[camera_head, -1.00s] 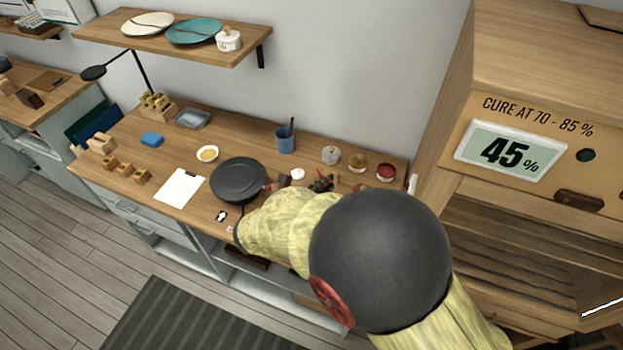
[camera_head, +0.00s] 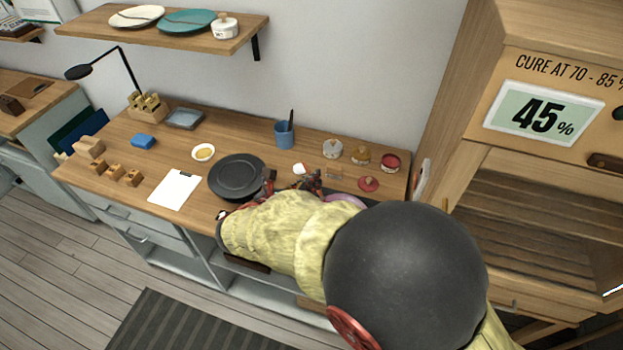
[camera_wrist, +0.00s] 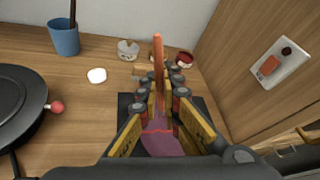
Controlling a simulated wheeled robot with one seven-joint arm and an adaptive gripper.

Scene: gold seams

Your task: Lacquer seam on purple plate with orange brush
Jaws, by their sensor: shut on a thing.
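My gripper (camera_wrist: 159,98) is shut on the orange brush (camera_wrist: 158,55); its orange handle sticks up between the fingers in the wrist view. The brush's lower end is hidden by the fingers. The purple plate (camera_wrist: 163,146) lies below the gripper on a black mat (camera_wrist: 207,107), with a thin red seam line across it. I cannot tell whether the brush touches the plate. In the head view my gripper (camera_head: 296,181) is over the bench, and only a sliver of the purple plate (camera_head: 347,199) shows beside my arm.
A black round pan-like plate (camera_head: 237,178) is left of the gripper. A blue cup (camera_head: 284,134) stands behind, with an open red jar (camera_head: 391,162) and other small jars at the back right. The cabinet (camera_head: 440,110) bounds the right side, its display reading 45%.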

